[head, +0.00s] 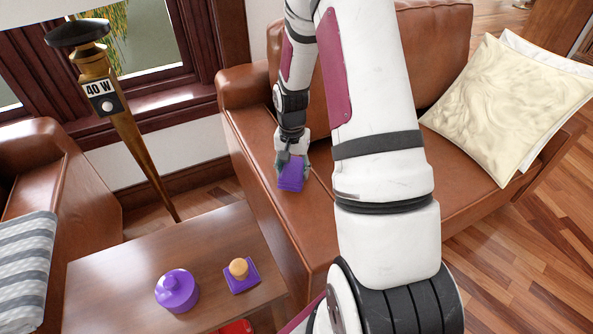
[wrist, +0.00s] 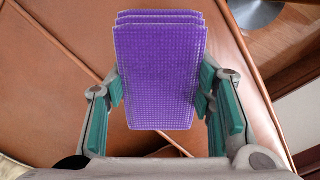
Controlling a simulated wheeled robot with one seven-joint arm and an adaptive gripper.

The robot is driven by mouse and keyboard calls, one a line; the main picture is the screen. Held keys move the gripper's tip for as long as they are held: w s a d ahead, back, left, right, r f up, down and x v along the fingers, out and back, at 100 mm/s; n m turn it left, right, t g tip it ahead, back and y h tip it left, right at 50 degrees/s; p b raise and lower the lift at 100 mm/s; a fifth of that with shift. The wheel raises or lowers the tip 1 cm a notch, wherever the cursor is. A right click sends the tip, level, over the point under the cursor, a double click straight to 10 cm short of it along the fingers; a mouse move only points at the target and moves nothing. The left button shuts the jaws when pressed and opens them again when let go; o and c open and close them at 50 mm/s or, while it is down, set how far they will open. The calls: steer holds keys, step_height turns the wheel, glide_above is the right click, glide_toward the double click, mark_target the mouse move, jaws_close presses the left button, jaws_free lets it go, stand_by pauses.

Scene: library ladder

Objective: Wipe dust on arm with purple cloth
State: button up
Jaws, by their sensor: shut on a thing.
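The purple cloth (head: 290,177) is a folded, textured pad. My gripper (head: 289,160) is shut on it, and in the wrist view the cloth (wrist: 158,72) sits between the two green-padded fingers (wrist: 160,95). The brown leather sofa (head: 455,105) has its left arm (head: 245,155) beside my gripper. The cloth is over the sofa near the inner side of that arm; I cannot tell whether it touches the leather. Brown leather (wrist: 60,75) with seams fills most of the wrist view behind the cloth. No dust can be made out on the arm.
A wooden table (head: 130,262) at lower left holds a round purple lidded pot (head: 177,290) and a small purple-based object with a wooden knob (head: 241,275). A brass lamp (head: 125,125) marked 40 W stands behind it. Cushions (head: 510,105) lie on the sofa's right. Another leather seat (head: 60,170) is at left.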

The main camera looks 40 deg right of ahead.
steer(key=shift+d+r+p, duration=0.1)
steer(key=shift+r+p, duration=1.95)
steer(key=shift+r, duration=1.45)
